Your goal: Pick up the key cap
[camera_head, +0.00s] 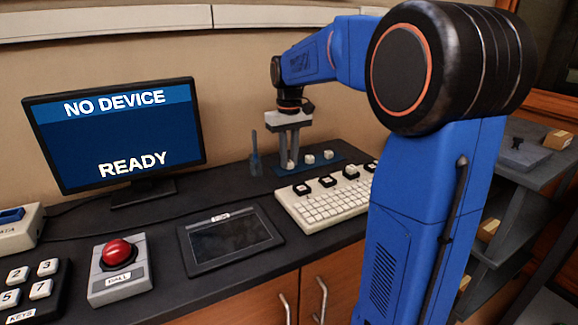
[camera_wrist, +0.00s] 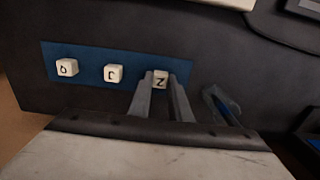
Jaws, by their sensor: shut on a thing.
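Several white key caps sit in a row on a blue mat (camera_head: 336,164). In the wrist view, the cap marked Z (camera_wrist: 161,80) is at the fingertips of my gripper (camera_wrist: 163,85), which is shut on it. The other caps stand apart to its left, a middle one (camera_wrist: 113,74) and one marked with a round letter (camera_wrist: 67,68). In the head view my gripper (camera_head: 290,163) points down over the mat, with the held cap low between its fingers. I cannot tell whether the held cap touches the mat.
A dark upright tool (camera_head: 255,154) stands just left of my gripper. A white keyboard (camera_head: 328,203) with raised black key sockets lies in front. A tablet (camera_head: 230,238), a red button box (camera_head: 119,268) and a monitor (camera_head: 117,135) reading "NO DEVICE READY" are to the left.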

